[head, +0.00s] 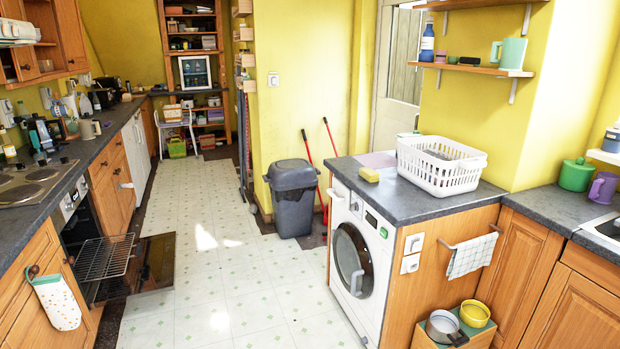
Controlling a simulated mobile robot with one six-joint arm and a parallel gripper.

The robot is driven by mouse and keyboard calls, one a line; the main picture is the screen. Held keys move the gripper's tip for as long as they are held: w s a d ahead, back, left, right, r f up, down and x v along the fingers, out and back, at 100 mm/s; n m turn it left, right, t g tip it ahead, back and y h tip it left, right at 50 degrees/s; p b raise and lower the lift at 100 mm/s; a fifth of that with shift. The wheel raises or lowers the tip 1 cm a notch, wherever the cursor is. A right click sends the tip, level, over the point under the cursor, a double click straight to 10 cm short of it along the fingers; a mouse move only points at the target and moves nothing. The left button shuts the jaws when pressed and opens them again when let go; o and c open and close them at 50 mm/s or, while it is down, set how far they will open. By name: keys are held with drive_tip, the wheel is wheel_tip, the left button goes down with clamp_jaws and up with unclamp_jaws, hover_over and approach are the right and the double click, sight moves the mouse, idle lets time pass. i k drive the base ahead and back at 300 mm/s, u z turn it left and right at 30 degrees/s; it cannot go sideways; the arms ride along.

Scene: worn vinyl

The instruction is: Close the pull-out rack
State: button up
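A dark wire rack (104,257) sticks out to the right from the oven (75,212) in the left counter. It is level and looks empty. The oven door (155,262) is folded down, low near the floor, and the rack reaches out above part of it. The inside of the oven is mostly hidden by the viewing angle. My gripper is not in view.
The pale tiled floor (200,265) is clear between the left counter and the washing machine (360,245). A grey bin (293,197) stands by the yellow wall. A crate with pots (440,325) sits on the floor at lower right. Narrow shelves (243,75) stand behind.

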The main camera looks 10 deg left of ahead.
sight(138, 246)
drive_tip(key=u, duration=0.25)
drive_tip(key=i, duration=0.85)
drive_tip(key=u, duration=0.6)
drive_tip(key=i, duration=0.7)
drive_tip(key=u, duration=0.85)
drive_tip(key=i, duration=1)
drive_tip(key=u, duration=0.75)
drive_tip(key=i, duration=0.95)
drive_tip(key=u, duration=0.5)
